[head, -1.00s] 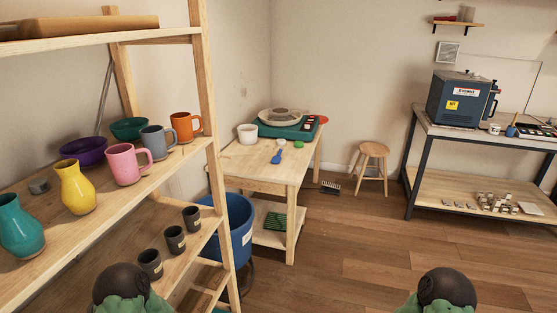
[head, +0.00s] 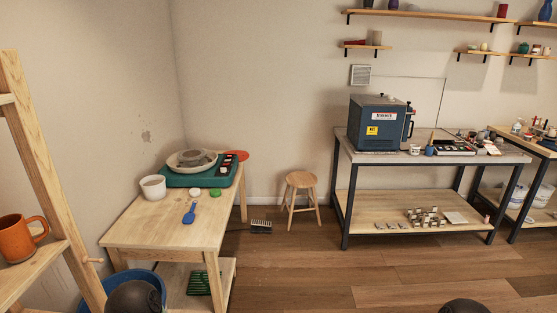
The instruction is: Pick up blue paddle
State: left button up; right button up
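The blue paddle (head: 189,214) lies flat on the light wooden table (head: 135,234) in the left half of the head view. It is near the table's right edge, in front of a white round item and a green round item. Only rounded dark parts of my two arms show at the bottom edge. Both grippers are out of view, and neither is near the paddle.
A white tub (head: 152,187) and a pottery wheel (head: 192,159) on a green base stand behind the paddle. A wooden shelf (head: 68,238) and blue bucket (head: 138,277) are at left. A stool (head: 301,182) and kiln bench (head: 345,158) are farther back. Open floor lies right.

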aim_at(188, 218)
jog(key=i+l, duration=0.1)
jog(key=i, duration=0.55)
jog(key=i+u, duration=0.1)
jog(key=i, duration=0.55)
jog(key=i+l, duration=0.2)
jog(key=i, duration=0.45)
